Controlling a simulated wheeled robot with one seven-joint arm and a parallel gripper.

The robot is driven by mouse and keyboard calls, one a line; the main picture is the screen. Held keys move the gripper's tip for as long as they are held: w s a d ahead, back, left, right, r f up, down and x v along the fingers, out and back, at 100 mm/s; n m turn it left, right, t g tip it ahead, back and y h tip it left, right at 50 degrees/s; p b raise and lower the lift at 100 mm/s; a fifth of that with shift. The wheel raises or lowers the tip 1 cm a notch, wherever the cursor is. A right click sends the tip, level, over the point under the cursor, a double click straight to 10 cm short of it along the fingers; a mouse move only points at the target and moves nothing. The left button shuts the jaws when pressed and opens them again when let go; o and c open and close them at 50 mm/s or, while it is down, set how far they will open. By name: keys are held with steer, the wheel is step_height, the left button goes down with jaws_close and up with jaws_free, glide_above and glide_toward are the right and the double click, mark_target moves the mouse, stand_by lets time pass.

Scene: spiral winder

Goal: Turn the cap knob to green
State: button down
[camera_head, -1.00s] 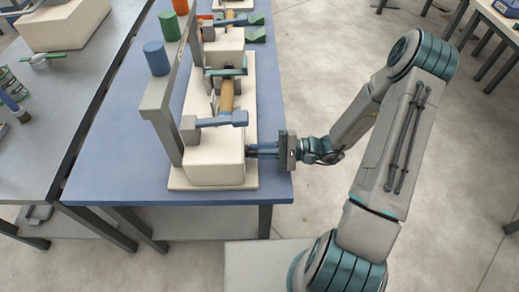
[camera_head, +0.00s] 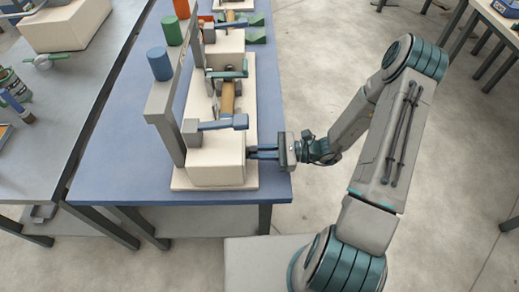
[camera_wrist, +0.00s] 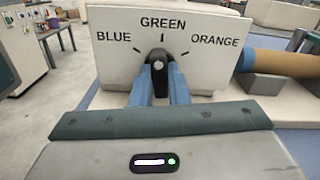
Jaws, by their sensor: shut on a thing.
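The cap knob (camera_wrist: 158,67) is black with a pale round spot and sits on the cream front panel (camera_wrist: 110,65) of the winder. The panel reads BLUE at left, GREEN at top and ORANGE at right, each with a tick. The knob stands about upright, close under the GREEN tick. My gripper (camera_wrist: 159,88) is shut on the knob, with one blue finger on each side. In the head view, my gripper (camera_head: 264,154) reaches the near right side of the winder base (camera_head: 215,165); the knob itself is hidden there.
The winder stands on a blue table (camera_head: 110,150). Its grey frame carries a blue cylinder (camera_head: 160,63) and a green cylinder (camera_head: 171,29). A tan roll (camera_wrist: 285,63) lies right of the panel. The floor around my arm is clear.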

steer(key=shift+m, duration=0.8)
steer(key=c, duration=1.4)
jaws_free()
steer(key=d+b, duration=0.2)
steer(key=d, duration=1.2)
steer(key=shift+s, duration=0.2)
steer(key=shift+a, duration=0.1)
